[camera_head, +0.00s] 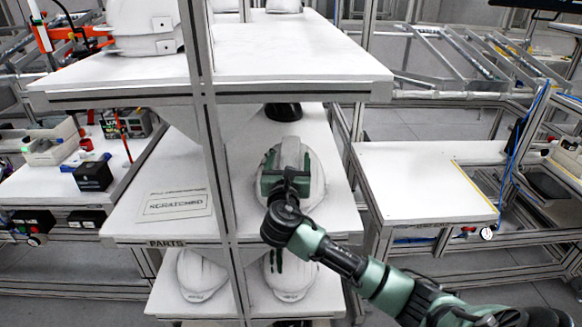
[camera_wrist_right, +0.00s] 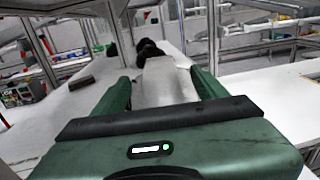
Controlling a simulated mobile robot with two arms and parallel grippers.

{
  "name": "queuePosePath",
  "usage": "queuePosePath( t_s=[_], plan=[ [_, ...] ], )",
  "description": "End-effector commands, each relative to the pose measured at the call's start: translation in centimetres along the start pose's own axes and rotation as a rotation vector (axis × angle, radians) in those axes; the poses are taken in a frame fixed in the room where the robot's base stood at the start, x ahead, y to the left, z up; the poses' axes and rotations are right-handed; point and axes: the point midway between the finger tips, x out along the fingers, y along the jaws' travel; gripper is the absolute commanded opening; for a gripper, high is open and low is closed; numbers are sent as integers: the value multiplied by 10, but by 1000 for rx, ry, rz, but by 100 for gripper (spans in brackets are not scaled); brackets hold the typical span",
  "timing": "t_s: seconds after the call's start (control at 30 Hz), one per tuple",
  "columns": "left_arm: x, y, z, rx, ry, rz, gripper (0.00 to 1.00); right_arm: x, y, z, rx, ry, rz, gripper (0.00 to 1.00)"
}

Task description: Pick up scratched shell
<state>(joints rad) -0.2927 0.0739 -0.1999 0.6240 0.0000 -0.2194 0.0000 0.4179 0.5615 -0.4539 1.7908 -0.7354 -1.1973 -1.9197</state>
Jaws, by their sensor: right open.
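A white helmet shell (camera_head: 315,185) sits on the right part of the middle shelf (camera_head: 232,222). My right gripper (camera_head: 287,165) is over it and hides part of it. In the right wrist view, the open green fingers reach forward on either side of a whitish shell surface (camera_wrist_right: 168,85); I cannot tell whether they touch it. A label reading SCRATCHED (camera_head: 176,203) lies on the middle shelf, left of the front post. My left gripper is not in view.
A grey post (camera_head: 205,130) stands in front of the shelves. The top shelf (camera_head: 300,55) overhangs the middle one and holds a white shell (camera_head: 145,25). Two shells (camera_head: 203,272) sit on the bottom shelf. A dark object (camera_head: 283,111) stands behind. A bare table (camera_head: 425,180) is at right.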

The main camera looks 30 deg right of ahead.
Motion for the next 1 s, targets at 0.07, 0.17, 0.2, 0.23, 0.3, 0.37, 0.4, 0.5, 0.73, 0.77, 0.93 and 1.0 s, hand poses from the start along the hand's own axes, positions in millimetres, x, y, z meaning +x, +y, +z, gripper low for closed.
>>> queuePosePath(
  t_s=[0.07,0.17,0.2,0.23,0.3,0.37,0.4,0.5,0.73,0.77,0.93,1.0],
  plan=[
    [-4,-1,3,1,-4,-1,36,10,0,2,0,0,-2,73],
    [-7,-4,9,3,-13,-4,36,21,0,2,1,0,-2,73],
    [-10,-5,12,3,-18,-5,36,26,0,2,0,1,-3,73],
    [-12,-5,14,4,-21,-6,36,30,0,2,1,1,-2,73],
    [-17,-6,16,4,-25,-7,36,40,0,3,1,2,-3,73],
    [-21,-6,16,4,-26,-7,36,50,0,3,2,2,-3,73],
    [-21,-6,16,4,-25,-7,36,55,1,2,1,2,-2,73],
    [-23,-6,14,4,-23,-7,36,66,1,1,2,1,-1,73],
    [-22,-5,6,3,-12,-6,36,71,1,-1,3,1,1,73],
    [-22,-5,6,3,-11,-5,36,71,1,-1,3,1,1,73],
    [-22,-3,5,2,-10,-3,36,71,1,-1,3,1,1,37],
    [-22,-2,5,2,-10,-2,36,71,1,-1,3,1,1,17]
  ],
)
